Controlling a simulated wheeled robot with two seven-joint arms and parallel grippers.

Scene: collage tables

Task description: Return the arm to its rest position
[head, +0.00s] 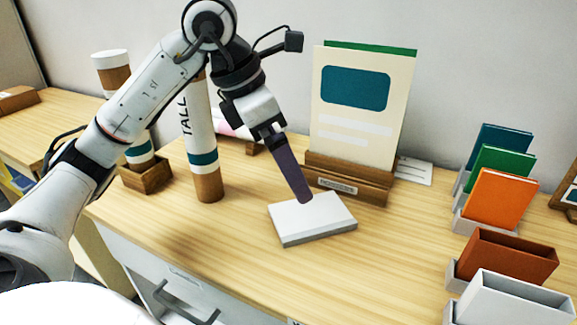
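My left arm comes in from the left and reaches over the table. Its gripper (274,141) points down and to the right at the middle of the table. A long, flat purple bar (292,175) extends from between its fingers, and the gripper appears shut on it. The bar's lower end is at the top of a flat white block (315,219) lying on the wooden table (375,265). I cannot tell whether it touches the block. My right gripper is not in view.
A tall cylinder (204,150) marked "TALL" stands close behind my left arm. A cream card (358,110) stands in a wooden holder (345,180) behind the block. Several coloured books or boxes, one an orange book (503,198), stand at the right. The front middle is clear.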

